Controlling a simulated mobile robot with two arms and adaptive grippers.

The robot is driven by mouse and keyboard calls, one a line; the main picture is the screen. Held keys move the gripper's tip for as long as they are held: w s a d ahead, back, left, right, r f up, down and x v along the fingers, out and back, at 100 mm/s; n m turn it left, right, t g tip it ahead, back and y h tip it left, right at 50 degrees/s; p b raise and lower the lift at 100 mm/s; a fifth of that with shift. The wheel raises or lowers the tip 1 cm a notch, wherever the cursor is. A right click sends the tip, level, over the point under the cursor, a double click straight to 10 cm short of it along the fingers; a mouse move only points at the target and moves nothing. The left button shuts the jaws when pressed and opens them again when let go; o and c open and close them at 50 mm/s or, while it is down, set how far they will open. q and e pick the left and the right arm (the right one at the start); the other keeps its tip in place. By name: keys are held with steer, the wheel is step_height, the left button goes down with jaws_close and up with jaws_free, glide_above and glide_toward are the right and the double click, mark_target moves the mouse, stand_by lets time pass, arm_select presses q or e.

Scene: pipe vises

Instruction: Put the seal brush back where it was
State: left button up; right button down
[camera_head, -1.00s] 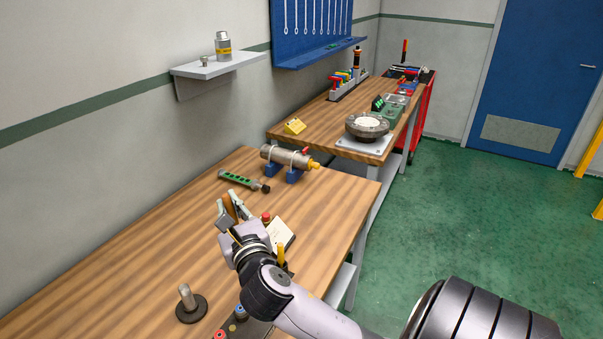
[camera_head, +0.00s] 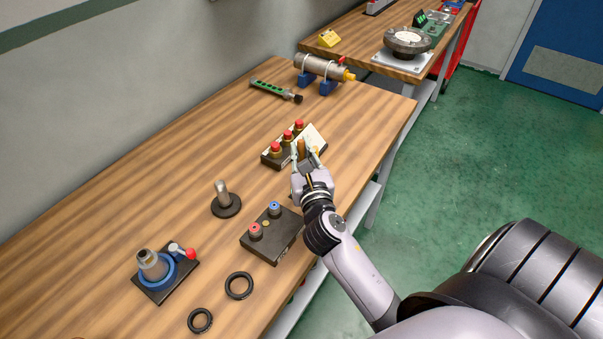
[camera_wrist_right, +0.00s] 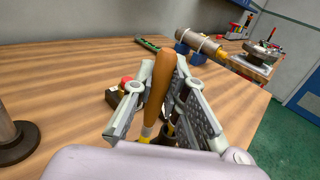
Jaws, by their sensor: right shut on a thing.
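The seal brush has a brown wooden handle (camera_head: 301,148), which stands nearly upright between the fingers of my right gripper (camera_head: 305,155). In the right wrist view, the fingers close on both sides of the handle (camera_wrist_right: 160,85), and a yellow band shows below it. The brush's lower end is mostly hidden by the gripper. The gripper is over the near right side of a dark block with red-capped parts (camera_head: 277,152) and a white card (camera_head: 316,134). Whether the brush touches anything below cannot be told. My left gripper is in neither view.
A button box (camera_head: 272,234) and a round-based post (camera_head: 225,200) are nearby. A vise-like fixture (camera_head: 160,272) and two black rings (camera_head: 239,286) lie at the near left. A clamped metal cylinder (camera_head: 324,68) and green tool (camera_head: 272,90) are farther back. The table's left side is clear.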

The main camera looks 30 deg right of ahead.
step_height(320, 180, down, 6)
steer(key=shift+r+b, duration=0.2)
steer(key=shift+b, duration=0.85)
steer(key=shift+f, duration=0.25)
steer(key=shift+f, duration=0.1)
steer(key=c, duration=2.1)
jaws_free()
steer(key=o, duration=0.5)
